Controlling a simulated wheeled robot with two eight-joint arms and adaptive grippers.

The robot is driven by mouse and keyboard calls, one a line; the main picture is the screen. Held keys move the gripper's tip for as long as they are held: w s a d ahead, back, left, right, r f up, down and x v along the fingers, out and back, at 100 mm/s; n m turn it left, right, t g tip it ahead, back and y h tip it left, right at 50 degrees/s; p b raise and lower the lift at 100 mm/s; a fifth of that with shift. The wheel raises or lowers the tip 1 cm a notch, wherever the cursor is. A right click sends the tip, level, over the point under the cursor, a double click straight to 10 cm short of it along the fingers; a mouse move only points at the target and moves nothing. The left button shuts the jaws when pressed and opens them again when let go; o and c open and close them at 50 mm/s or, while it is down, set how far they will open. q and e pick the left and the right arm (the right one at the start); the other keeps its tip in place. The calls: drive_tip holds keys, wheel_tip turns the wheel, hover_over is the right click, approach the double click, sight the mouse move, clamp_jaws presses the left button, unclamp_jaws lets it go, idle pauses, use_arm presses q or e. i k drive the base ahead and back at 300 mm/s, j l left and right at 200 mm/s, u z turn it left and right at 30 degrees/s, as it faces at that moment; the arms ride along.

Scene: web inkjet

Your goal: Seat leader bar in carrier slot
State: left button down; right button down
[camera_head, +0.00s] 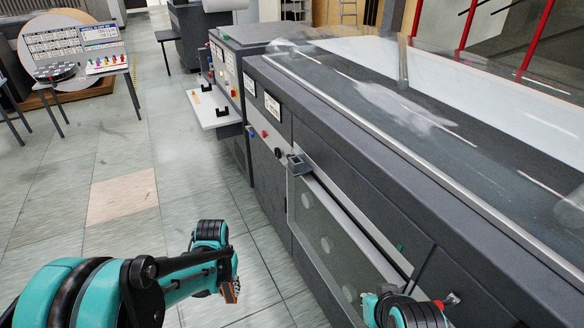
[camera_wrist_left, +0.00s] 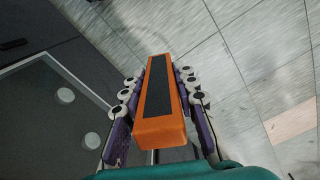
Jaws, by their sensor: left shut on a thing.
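My left gripper (camera_head: 231,290) hangs over the floor left of the long machine. In the left wrist view its purple fingers (camera_wrist_left: 159,84) are shut on both sides of an orange bar (camera_wrist_left: 160,132) with a dark strip along its top, apparently the leader bar. In the head view only a small orange part of it (camera_head: 237,286) shows. A grey notched block (camera_head: 298,165) sits at the upper corner of the machine's side door; I cannot tell if it is the carrier slot. Part of my right arm shows at the bottom right, but its fingers do not.
The long dark machine (camera_head: 345,150) fills the right side, with a clear cover on top. A white shelf (camera_head: 212,112) with two black notched holders juts from its far end. A table with coloured items (camera_head: 80,70) stands far left. The tiled floor between is clear.

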sight(297, 169)
drive_tip(key=i+j+z, duration=0.1)
drive_tip(key=i+j, duration=0.65)
drive_tip(key=j, duration=0.25)
drive_tip(key=i+j+z, duration=0.15)
drive_tip(key=i+j, duration=0.25)
drive_tip(key=j, duration=0.1)
